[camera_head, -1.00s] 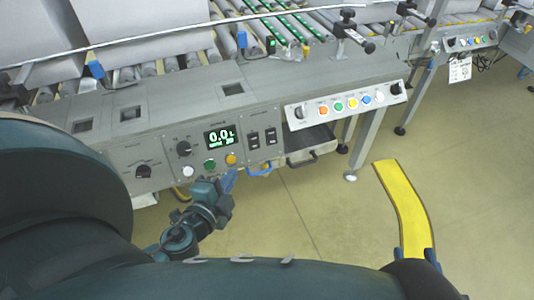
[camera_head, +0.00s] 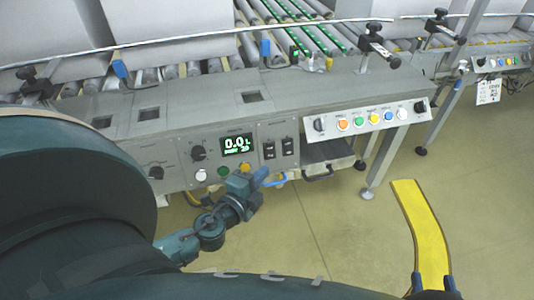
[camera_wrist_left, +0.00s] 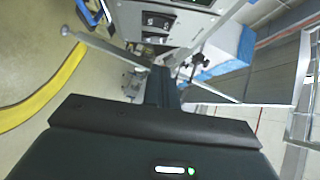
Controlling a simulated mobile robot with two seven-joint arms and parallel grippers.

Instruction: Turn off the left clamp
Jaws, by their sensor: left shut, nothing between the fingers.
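The control panel (camera_head: 210,160) carries two black rocker switches, a left switch (camera_head: 269,149) and a right switch (camera_head: 287,146). Their labels are too small to read, so I cannot tell which thing is the left clamp. My left gripper (camera_head: 262,176) is shut and empty, just below the left switch and right of a yellow button (camera_head: 245,168); I cannot see contact. In the left wrist view its dark fingers (camera_wrist_left: 162,85) point towards the panel, with the switches (camera_wrist_left: 156,28) above. My right gripper (camera_head: 434,284) is at the lower right, its blue fingers apart.
A yellow strip (camera_head: 420,225) shows between my right fingers, apparently on the floor. A sloped panel (camera_head: 368,120) with coloured buttons stands to the right. A display (camera_head: 238,144), a knob (camera_head: 198,153) and a green button (camera_head: 223,172) are left of the switches.

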